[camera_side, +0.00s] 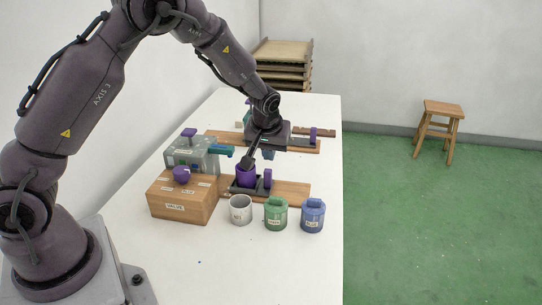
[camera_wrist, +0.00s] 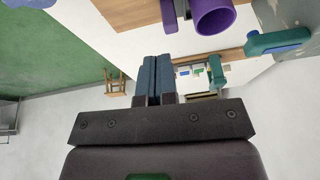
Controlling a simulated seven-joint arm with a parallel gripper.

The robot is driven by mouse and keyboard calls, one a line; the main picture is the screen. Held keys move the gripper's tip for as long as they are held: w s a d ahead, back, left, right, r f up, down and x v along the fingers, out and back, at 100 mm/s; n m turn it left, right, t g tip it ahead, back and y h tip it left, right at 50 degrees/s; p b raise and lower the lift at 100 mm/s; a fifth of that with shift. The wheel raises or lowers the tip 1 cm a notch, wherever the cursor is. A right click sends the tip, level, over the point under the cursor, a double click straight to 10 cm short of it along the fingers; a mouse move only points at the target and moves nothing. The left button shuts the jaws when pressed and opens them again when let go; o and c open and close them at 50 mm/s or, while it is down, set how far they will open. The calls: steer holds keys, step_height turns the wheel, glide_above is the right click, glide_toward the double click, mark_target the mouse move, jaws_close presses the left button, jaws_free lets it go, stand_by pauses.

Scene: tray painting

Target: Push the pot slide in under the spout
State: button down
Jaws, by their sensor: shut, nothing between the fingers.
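The purple pot (camera_side: 246,177) stands upright on a dark slide (camera_side: 242,190) on the near wooden board. An upright purple handle (camera_side: 267,179) is at the slide's right end. The teal spout (camera_side: 221,152) sticks out from the grey machine, left of and behind the pot. The wrist view shows the pot (camera_wrist: 213,17), handle (camera_wrist: 168,14) and spout (camera_wrist: 280,40) near the top; pot and spout look apart. My gripper (camera_side: 268,155) is shut and empty, pointing down above and beyond the handle. Its blue-grey fingers (camera_wrist: 153,60) look together in the wrist view.
A wooden valve box (camera_side: 184,207) with a purple knob stands left of the pot. White (camera_side: 240,210), green (camera_side: 275,214) and blue (camera_side: 312,217) lidded or open cups stand in front of the board (camera_side: 292,190). A second board with a purple handle (camera_side: 313,134) lies behind.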

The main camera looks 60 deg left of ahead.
steer(key=w+d+f+n+g+y, duration=0.1)
steer(key=w+d+n+g+y, duration=0.1)
steer(key=w+d+g+y, duration=0.4)
steer(key=a+f, duration=0.1)
steer(key=f, duration=0.1)
steer(key=a+f+t+h, duration=0.1)
steer(key=a+f, duration=0.1)
steer(key=f, duration=0.1)
steer(key=w+a+f+t, duration=0.1)
steer(key=f, duration=0.1)
steer(key=shift+a+f+h, duration=0.15)
steer(key=shift+f+h, duration=0.1)
steer(key=shift+h, duration=0.15)
steer(key=shift+s+a+f, duration=0.25)
steer(key=shift+s+a, duration=0.7)
steer(key=shift+a, duration=0.2)
steer(key=shift+s+a, duration=0.5)
